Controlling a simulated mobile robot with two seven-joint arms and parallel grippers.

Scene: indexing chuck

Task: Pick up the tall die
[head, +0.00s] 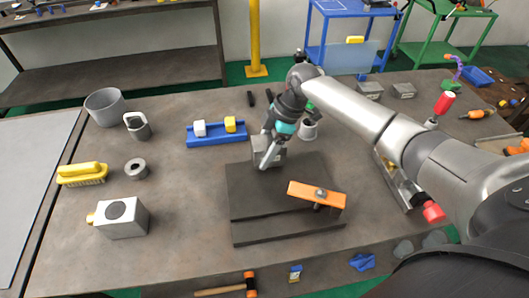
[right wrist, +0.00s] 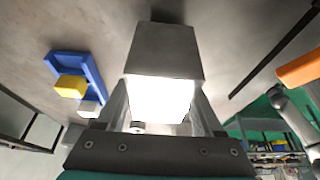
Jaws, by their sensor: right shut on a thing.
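My right gripper (head: 269,154) is shut on a grey metal block, the tall die (head: 275,157), near the back edge of a dark raised plate. The gripper partly hides the die in the head view. In the right wrist view the die (right wrist: 166,52) sits between the two fingers, with a bright, glaring face towards the camera. I cannot tell whether it rests on something or is lifted clear. My left gripper is not in view.
The dark plate (head: 250,205) carries an orange clamp bar (head: 316,194) at its right. A blue tray (head: 216,139) with white and yellow blocks stands left of the gripper. A grey cup (head: 309,130) stands close behind right.

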